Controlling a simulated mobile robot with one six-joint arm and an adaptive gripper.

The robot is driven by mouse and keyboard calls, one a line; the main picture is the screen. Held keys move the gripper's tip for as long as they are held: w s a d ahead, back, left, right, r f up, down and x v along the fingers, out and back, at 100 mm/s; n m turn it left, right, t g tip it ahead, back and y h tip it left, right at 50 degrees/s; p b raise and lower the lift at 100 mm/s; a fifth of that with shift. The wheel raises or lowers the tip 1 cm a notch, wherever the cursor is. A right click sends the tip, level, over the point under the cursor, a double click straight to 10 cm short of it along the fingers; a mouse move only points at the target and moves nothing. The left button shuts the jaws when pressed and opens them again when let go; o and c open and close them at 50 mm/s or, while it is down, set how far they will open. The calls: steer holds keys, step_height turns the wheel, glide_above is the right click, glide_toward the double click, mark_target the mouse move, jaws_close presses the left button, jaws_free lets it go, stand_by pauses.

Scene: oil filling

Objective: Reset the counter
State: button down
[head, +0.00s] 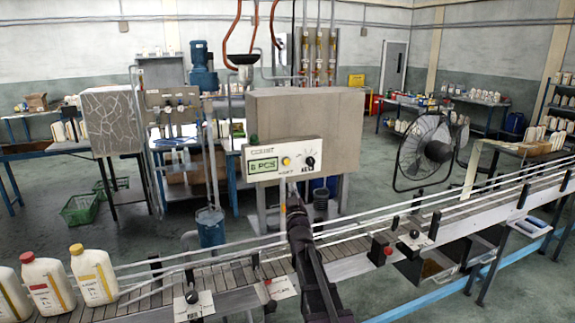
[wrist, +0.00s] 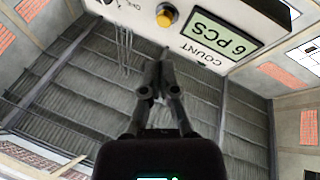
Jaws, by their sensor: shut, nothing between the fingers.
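The counter panel (head: 284,158) is a white box face on the front of a large grey cabinet (head: 305,118). Its green display (head: 263,165) reads 6 PCS. A yellow button (head: 286,161) sits right of the display, and a black knob (head: 310,162) is farther right. In the wrist view the panel is upside down, with the display (wrist: 230,45) and the yellow button (wrist: 167,17) at the top. My gripper (wrist: 160,65) is shut and empty, its fingertips pointing at the panel near the yellow button.
A conveyor (head: 345,247) with rails crosses in front of the cabinet, below the panel. Several white bottles (head: 92,275) stand on its left end. A large fan (head: 428,150) stands to the right.

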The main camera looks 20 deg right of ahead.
steer(key=shift+s+d+r+t+h, duration=0.25)
steer(key=shift+d+r+t+h, duration=0.15)
steer(key=shift+r+t, duration=0.25)
steer(key=shift+s+d+r+t+h, duration=0.2)
steer(key=shift+d+r+t+h, duration=0.2)
steer(key=shift+r, duration=0.45)
steer(key=shift+s+d+r+t+h, duration=0.3)
steer(key=shift+d+r+t, duration=0.2)
steer(key=shift+r, duration=0.25)
steer(key=shift+w, duration=0.25)
steer(key=w, duration=0.8)
steer(key=shift+w+a, duration=0.2)
steer(key=shift+w, duration=0.95)
stand_by(1.2)
steer(key=shift+s, duration=0.2)
stand_by(0.3)
steer(key=shift+s, duration=0.75)
steer(key=shift+s+d, duration=0.1)
steer(key=shift+s, duration=2.4)
